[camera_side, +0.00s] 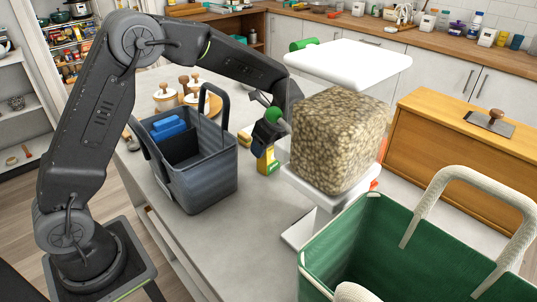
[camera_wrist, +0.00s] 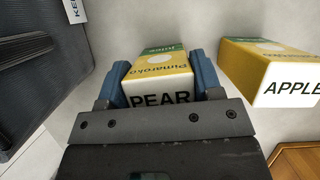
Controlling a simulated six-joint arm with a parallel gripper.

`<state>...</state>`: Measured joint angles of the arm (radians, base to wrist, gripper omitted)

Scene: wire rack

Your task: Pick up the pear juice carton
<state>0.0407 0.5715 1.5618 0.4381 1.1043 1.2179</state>
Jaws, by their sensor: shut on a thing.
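The pear juice carton (camera_wrist: 160,78) is yellow, green and white, with PEAR on its near face, in the wrist view. My gripper (camera_wrist: 160,82) has its blue fingers on both sides of it, shut on it. In the side view my gripper (camera_side: 265,134) points down at the grey worktop, and a yellow and green carton (camera_side: 268,161) shows below its fingers. I cannot tell whether the held carton touches the worktop. A similar carton marked APPLE (camera_wrist: 268,75) stands to the right in the wrist view, apart from my gripper.
A dark grey basket (camera_side: 215,170) holding a blue thing stands left of my gripper. A white stand (camera_side: 345,62) with a large speckled block (camera_side: 338,140) is close on the right. A green basket (camera_side: 400,250) is at the front right. Wooden-topped pots (camera_side: 167,97) stand behind.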

